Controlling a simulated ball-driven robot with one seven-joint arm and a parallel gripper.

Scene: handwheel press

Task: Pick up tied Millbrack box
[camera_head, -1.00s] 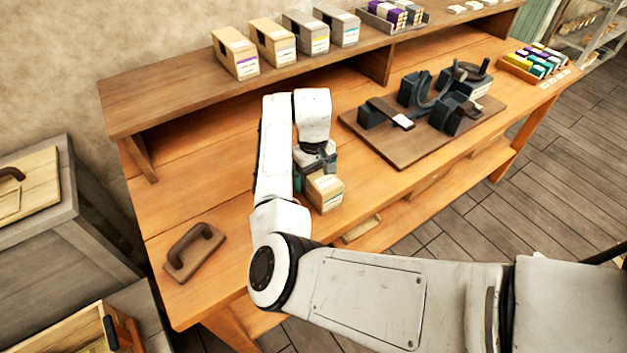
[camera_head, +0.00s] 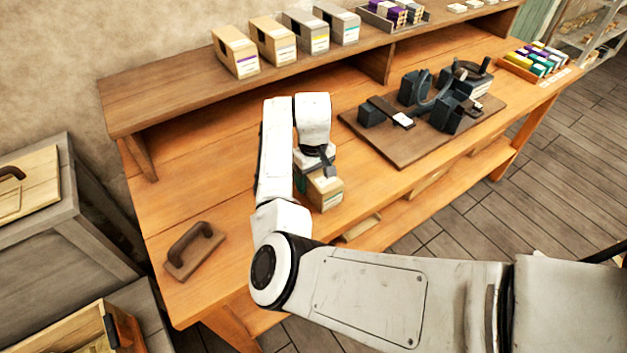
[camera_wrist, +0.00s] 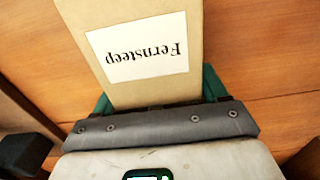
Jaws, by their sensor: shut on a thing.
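A tan box (camera_head: 327,193) is on the bench, near its front edge. In the wrist view the tan box (camera_wrist: 150,50) bears a white label reading "Fernsteep", upside down in that picture. No label reading Millbrack can be made out. My gripper (camera_head: 315,172) is at the box's far left end, shut on it. In the wrist view green finger parts show at both sides of the box. The fingertips are largely hidden by the box and my wrist. Whether the box touches the bench, and any tie on it, I cannot tell.
Two tan boxes (camera_head: 254,46) and two grey boxes (camera_head: 322,31) stand on the raised shelf (camera_head: 180,95). A dark press (camera_head: 440,95) on a board is right of my gripper. A wooden handled block (camera_head: 193,250) lies at bench left. Bench left of my arm is mostly clear.

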